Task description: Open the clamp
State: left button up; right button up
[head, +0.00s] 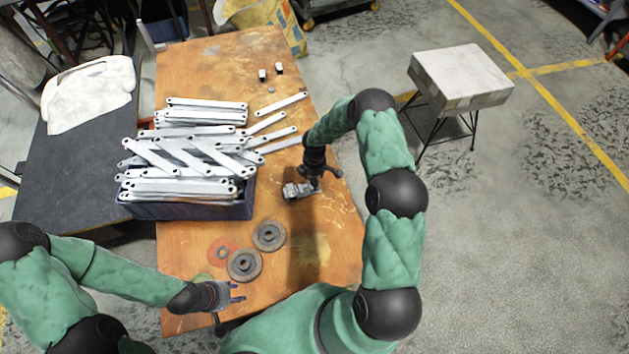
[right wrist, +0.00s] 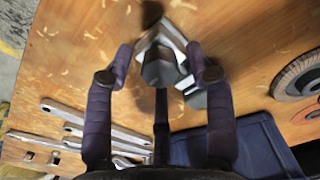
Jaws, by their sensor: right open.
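The clamp (head: 296,191) is a small grey metal piece on the wooden table, right of the bracket bin. In the right wrist view the clamp (right wrist: 170,55) shows near and partly between my fingertips, with a dark hexagonal end towards the camera. My right gripper (head: 322,178) is over the clamp, and its two fingers stand apart in the right wrist view (right wrist: 160,67). I cannot tell whether a finger touches the clamp. My left gripper (head: 232,305) is open and empty at the table's near edge.
A blue bin (head: 190,210) heaped with galvanized brackets (head: 190,155) stands left of the clamp. Loose brackets lie beside it. Grey discs (head: 268,235) and an orange disc (head: 222,251) lie nearer me. The table (head: 330,215) is clear right of the clamp.

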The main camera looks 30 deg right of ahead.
pick_arm(q)
jog(key=shift+f+b, duration=0.75)
jog(key=shift+f, duration=0.15)
pick_arm(e)
jog(key=m, duration=0.3)
jog(key=shift+m, duration=0.4)
jog(key=m, duration=0.3)
jog(key=shift+m, duration=0.3)
jog(key=c, duration=1.1)
pick_arm(q)
jog(key=shift+r, duration=0.1)
